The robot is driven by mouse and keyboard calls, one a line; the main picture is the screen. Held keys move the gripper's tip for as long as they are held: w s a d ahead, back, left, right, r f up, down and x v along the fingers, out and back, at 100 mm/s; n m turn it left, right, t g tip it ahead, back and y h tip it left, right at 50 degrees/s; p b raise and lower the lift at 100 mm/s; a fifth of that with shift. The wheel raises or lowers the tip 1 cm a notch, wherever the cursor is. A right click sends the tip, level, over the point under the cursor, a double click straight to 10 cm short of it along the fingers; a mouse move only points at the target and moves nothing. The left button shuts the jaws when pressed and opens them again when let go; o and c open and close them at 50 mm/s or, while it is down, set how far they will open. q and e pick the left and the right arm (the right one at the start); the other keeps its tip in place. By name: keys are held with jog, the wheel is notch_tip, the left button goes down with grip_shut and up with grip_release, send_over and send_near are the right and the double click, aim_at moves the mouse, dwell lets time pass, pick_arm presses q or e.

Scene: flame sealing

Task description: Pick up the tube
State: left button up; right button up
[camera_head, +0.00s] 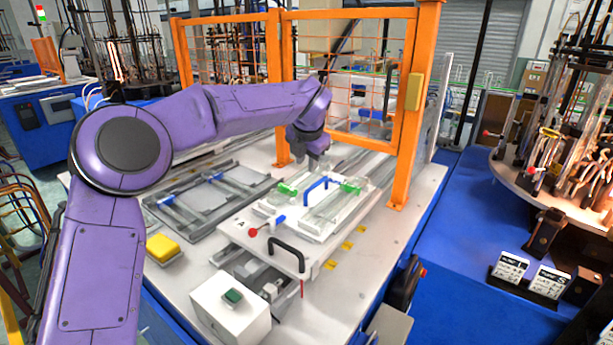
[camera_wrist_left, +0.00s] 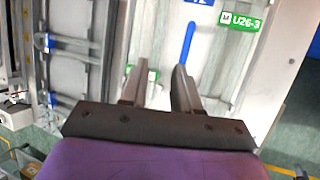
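My left gripper (camera_head: 314,162) reaches in from the left and points down over the far end of the white fixture plate (camera_head: 322,228). In the left wrist view its two fingers (camera_wrist_left: 160,84) are apart with nothing visible between them. Clear, glass-like pieces (camera_head: 334,205) lie on the plate near green holders (camera_head: 352,187); I cannot pick out a single tube for certain. A blue handle (camera_head: 316,189) stands on the plate, and it also shows just beyond the fingers in the left wrist view (camera_wrist_left: 187,45). My right gripper is not in view.
An orange guard frame (camera_head: 405,110) stands close behind and right of the gripper. A grey rail frame (camera_head: 205,203) lies to the left. A black handle (camera_head: 288,253), a red-knobbed lever (camera_head: 254,232) and a white button box (camera_head: 229,308) are at the front.

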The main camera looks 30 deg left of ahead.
aim_at(304, 181)
pick_arm(q)
jog(key=p+x, duration=0.1)
jog(key=x, duration=0.2)
jog(key=p+x, duration=0.1)
jog(key=x, duration=0.2)
jog(key=p+x, duration=0.1)
jog(key=x, duration=0.2)
jog(key=shift+s+a, duration=0.2)
jog(key=shift+a, duration=0.05)
jog(key=shift+f, duration=0.15)
grip_shut()
